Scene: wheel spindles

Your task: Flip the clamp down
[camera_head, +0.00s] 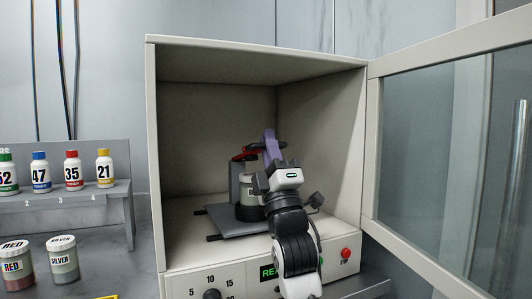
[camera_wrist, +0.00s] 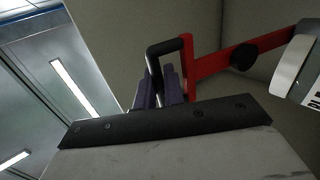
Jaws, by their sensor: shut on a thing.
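The clamp (camera_head: 246,155) is inside the open cabinet, above a jar (camera_head: 249,192) on a grey base plate (camera_head: 222,221). Its red arm (camera_wrist: 222,62) with a black knob shows in the wrist view and ends in a black loop handle (camera_wrist: 153,62). The red arm looks raised clear of the jar, nearly level and slightly tilted. My gripper (camera_head: 269,142) has purple fingers and reaches in from the front. In the wrist view its fingers (camera_wrist: 165,88) are shut around the black handle. My arm hides part of the jar and base.
The cabinet (camera_head: 165,170) has walls close on both sides and a roof above. Its glass door (camera_head: 440,150) stands open to the right. Paint bottles (camera_head: 72,170) on a shelf and jars (camera_head: 63,258) stand outside at left.

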